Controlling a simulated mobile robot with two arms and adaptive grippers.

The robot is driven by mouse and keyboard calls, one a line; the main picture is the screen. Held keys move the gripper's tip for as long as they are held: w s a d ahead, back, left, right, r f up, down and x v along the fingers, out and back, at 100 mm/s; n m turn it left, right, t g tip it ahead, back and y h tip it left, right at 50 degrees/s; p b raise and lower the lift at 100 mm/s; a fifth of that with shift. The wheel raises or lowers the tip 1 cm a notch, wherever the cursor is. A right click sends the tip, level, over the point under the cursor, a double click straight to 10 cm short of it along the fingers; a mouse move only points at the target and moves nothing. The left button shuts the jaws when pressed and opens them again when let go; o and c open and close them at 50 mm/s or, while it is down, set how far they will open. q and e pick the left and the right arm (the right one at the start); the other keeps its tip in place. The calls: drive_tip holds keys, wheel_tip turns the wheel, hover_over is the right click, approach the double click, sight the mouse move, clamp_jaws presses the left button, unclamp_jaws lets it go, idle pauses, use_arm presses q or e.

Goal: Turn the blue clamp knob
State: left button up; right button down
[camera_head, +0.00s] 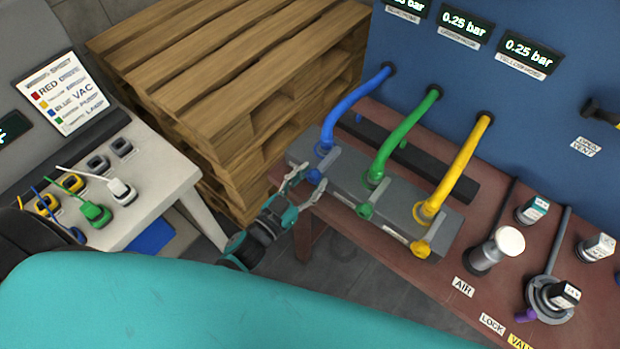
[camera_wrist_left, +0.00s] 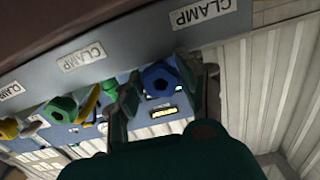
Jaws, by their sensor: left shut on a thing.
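The blue clamp knob (camera_head: 315,176) sits on the front of the grey clamp block (camera_head: 345,188), below the end of the blue hose (camera_head: 350,103). My left gripper (camera_head: 305,186) reaches it from the lower left, with one finger on each side. In the left wrist view the blue knob (camera_wrist_left: 160,79) shows between the two fingers, and the gripper is shut on it. The green clamp knob (camera_head: 364,210) and yellow clamp knob (camera_head: 420,248) are free on the same block. My right gripper is not in view.
Green (camera_head: 404,137) and yellow (camera_head: 460,168) hoses rise from the block to the blue panel (camera_head: 540,115). A wooden pallet stack (camera_head: 225,80) stands behind. A white-topped knob (camera_head: 508,241) and valves are at right. A white table (camera_head: 155,178) with coloured plugs is at left.

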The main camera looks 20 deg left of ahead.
use_arm(q)
drive_tip(key=m, duration=0.6)
drive_tip(key=shift+m, duration=0.4)
drive_tip(key=m+b, duration=0.1)
drive_tip(key=m, duration=0.5)
drive_tip(key=shift+a+m, duration=0.1)
drive_tip(key=shift+m, duration=0.2)
drive_tip(key=o, duration=1.2)
drive_tip(key=shift+c, duration=0.2)
drive_tip(key=v, duration=1.2)
